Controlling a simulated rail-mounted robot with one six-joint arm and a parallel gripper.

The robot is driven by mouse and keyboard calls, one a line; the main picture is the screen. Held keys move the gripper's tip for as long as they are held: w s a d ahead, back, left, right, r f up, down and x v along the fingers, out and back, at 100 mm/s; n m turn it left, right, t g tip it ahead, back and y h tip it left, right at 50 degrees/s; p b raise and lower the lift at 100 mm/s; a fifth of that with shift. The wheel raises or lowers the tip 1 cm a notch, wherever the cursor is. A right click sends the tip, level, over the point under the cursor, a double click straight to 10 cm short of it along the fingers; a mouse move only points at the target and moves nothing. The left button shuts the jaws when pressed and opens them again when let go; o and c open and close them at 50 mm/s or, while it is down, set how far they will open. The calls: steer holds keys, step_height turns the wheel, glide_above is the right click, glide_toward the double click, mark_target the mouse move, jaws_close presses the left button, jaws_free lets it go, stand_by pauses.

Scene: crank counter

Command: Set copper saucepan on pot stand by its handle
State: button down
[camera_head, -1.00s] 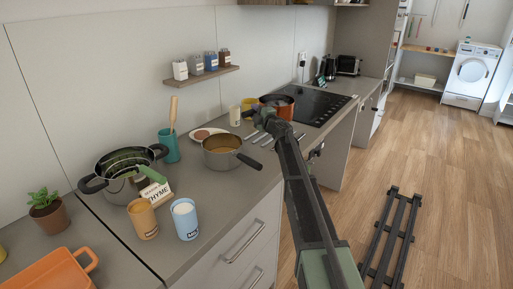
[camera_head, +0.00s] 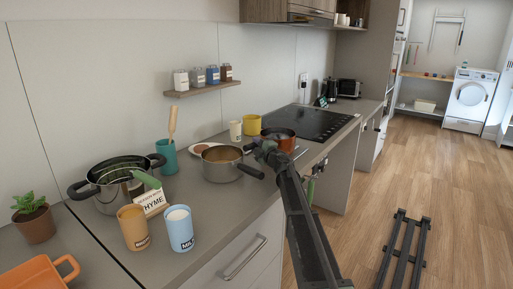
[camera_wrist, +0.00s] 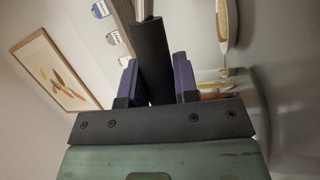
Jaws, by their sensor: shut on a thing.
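The copper saucepan (camera_head: 281,139), orange outside and dark inside, is just beyond my gripper (camera_head: 265,151) in the head view. In the wrist view my gripper (camera_wrist: 157,82) is shut on its dark handle (camera_wrist: 152,55), which lies between the two purple fingers; the pan body is out of that view. Thin metal bars (camera_head: 302,153), perhaps the pot stand, show on the counter just right of the pan, partly hidden by the pan and my arm. I cannot tell whether the pan touches them.
A grey saucepan (camera_head: 222,165) with a dark handle stands left of my gripper. A yellow mug (camera_head: 251,124) and cream cup (camera_head: 235,131) stand behind. The black hob (camera_head: 312,121) is beyond. A steel pot (camera_head: 107,196) and two cups stand at the left.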

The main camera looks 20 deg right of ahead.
steer(key=c, duration=0.9)
jaws_free()
steer(key=shift+o, duration=0.2)
steer(key=shift+r+p, duration=0.2)
steer(key=shift+p, duration=0.1)
steer(key=b+v, duration=0.2)
steer(key=v, duration=1)
steer(key=shift+f, duration=0.15)
